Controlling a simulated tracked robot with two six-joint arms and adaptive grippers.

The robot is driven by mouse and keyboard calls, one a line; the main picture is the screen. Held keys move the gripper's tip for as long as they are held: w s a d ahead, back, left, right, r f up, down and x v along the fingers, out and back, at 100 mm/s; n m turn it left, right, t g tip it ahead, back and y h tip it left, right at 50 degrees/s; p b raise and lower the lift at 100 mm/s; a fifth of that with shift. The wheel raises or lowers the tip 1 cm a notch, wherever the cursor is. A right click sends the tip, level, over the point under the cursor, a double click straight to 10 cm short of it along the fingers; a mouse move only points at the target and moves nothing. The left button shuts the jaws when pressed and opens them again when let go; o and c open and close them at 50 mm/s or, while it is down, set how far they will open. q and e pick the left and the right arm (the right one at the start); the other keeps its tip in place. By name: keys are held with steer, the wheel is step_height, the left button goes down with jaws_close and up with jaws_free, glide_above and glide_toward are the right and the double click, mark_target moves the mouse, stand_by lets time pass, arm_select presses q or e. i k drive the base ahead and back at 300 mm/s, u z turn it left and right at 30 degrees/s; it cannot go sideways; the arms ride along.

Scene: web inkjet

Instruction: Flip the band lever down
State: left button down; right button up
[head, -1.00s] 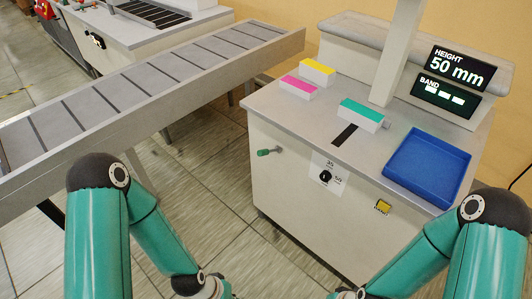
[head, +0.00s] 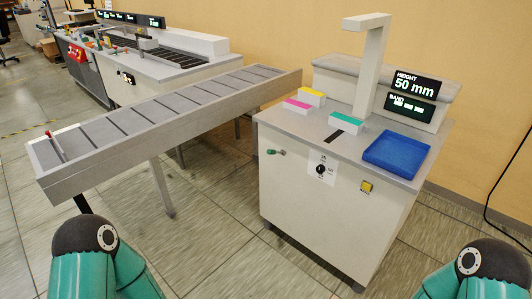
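A small lever with a green knob (head: 271,152) sticks out to the left from the front of the white cabinet (head: 290,195), near its upper left corner. A second lever, with a red tip (head: 48,133), stands up at the near left end of the long grey conveyor (head: 130,135). No label shows which one is the band lever. The display (head: 411,100) on the cabinet reads "BAND" with several light blocks, under "HEIGHT 50 mm". Neither of my grippers is in view; only my upper arm links show at the bottom corners.
A black dial (head: 320,170) and a yellow button (head: 366,187) are on the cabinet front. A blue tray (head: 397,153) and pink, yellow and teal blocks (head: 346,122) lie on top. The floor in front is clear.

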mark_target(270, 152)
steer(key=u, duration=0.3)
steer(key=i, duration=1.95)
steer(key=z, duration=0.85)
steer(key=k, duration=0.85)
steer(key=z, duration=0.15)
steer(key=i, duration=0.9)
steer(key=u, duration=0.1)
